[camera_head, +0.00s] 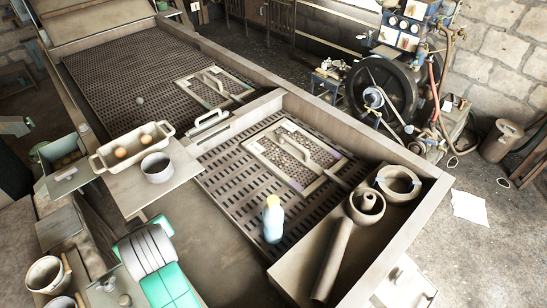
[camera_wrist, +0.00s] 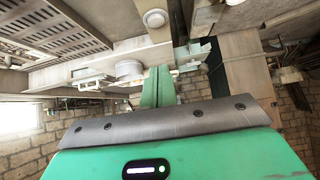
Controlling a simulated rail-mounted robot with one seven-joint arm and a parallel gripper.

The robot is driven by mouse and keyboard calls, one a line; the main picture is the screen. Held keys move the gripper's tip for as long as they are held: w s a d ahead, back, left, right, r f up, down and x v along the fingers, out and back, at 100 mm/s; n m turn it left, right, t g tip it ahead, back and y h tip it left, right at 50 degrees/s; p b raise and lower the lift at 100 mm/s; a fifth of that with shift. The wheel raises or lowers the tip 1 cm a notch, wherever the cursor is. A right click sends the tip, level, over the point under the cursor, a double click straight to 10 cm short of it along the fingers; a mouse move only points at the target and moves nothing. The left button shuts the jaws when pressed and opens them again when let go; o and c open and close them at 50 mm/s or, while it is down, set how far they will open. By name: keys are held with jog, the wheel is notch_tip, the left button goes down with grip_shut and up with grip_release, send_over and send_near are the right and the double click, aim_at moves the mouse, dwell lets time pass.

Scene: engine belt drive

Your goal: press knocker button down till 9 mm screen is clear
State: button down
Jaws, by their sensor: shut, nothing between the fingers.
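My gripper (camera_wrist: 159,74) is shut and empty; its two green fingers lie together in the wrist view. The green and white part at the lower left of the head view looks like my arm. A round, pale, ringed knob (camera_wrist: 154,18) sits on a beige panel beyond the fingertips, apart from them; I cannot tell whether it is the knocker button. A dark perforated screen (camera_head: 100,75) lies at the upper left with a small pale ball on it. A slotted screen (camera_head: 225,180) lies nearer. I can read no 9 mm mark on either.
A bottle (camera_head: 272,222) stands on the slotted screen. Framed panels with handles (camera_head: 295,155) lie on both screens. A tray with round items (camera_head: 133,148) and a pot (camera_head: 158,168) stand on a shelf at left. The engine flywheel (camera_head: 385,92) stands at upper right.

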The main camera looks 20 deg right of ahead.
dwell(0.3)
jog(key=b+x, duration=0.6)
jog(key=x, duration=0.2)
jog(key=shift+w+a+f+b, duration=0.2)
jog(key=shift+b, duration=0.1)
notch_tip(320, 180, down, 3)
jog(key=shift+r, duration=0.15)
jog(key=shift+f, duration=0.75)
